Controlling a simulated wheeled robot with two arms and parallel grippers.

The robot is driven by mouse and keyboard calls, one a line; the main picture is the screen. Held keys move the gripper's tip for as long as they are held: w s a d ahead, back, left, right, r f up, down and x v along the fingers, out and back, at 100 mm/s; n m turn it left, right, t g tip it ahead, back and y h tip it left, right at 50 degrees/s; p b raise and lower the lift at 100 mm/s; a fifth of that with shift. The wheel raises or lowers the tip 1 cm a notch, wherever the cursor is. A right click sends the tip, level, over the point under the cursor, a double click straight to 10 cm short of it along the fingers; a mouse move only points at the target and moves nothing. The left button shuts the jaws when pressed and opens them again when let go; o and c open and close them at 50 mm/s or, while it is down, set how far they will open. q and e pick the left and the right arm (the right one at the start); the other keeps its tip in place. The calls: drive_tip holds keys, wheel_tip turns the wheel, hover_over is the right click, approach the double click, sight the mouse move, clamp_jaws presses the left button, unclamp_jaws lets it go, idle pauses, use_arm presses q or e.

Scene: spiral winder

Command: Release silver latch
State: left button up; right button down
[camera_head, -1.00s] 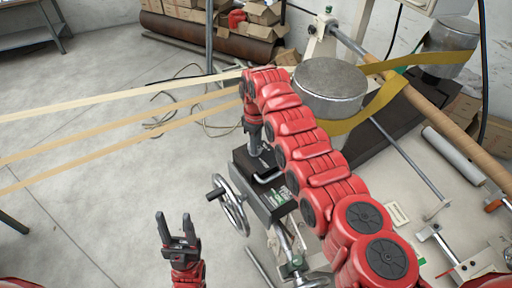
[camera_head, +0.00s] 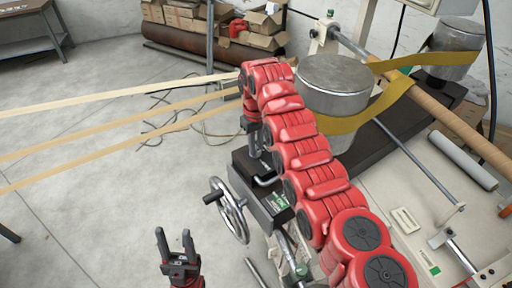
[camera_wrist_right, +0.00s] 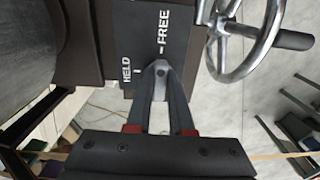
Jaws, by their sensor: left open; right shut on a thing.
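My right gripper (camera_head: 257,152) points down at the dark box on the machine. In the right wrist view its fingertips (camera_wrist_right: 160,70) are shut on a small silver piece, apparently the silver latch (camera_wrist_right: 161,68), which they mostly hide. The box face (camera_wrist_right: 180,55) carries the words HELD and FREE with short tick marks; the fingertips are beside these marks. I cannot tell exactly which mark the latch points to. My left gripper (camera_head: 176,243) is open and empty, low in the head view, left of the machine and apart from it.
A silver handwheel (camera_head: 230,210) stands left of the box; it also shows in the right wrist view (camera_wrist_right: 245,40). A metal drum (camera_head: 334,85) with a yellow band (camera_head: 375,108) sits behind. Pale strips (camera_head: 110,145) stretch left. Bare floor (camera_head: 90,225) lies at the left.

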idle(0.3)
drive_tip(key=c, duration=0.8)
unclamp_jaws()
drive_tip(key=shift+r, duration=0.1)
wheel_tip(320, 180, up, 3)
drive_tip(key=shift+b, duration=0.6)
wheel_tip(320, 180, up, 2)
drive_tip(key=shift+r, duration=0.2)
wheel_tip(320, 180, up, 12)
drive_tip(key=p, duration=1.1)
drive_tip(key=shift+f, duration=0.1)
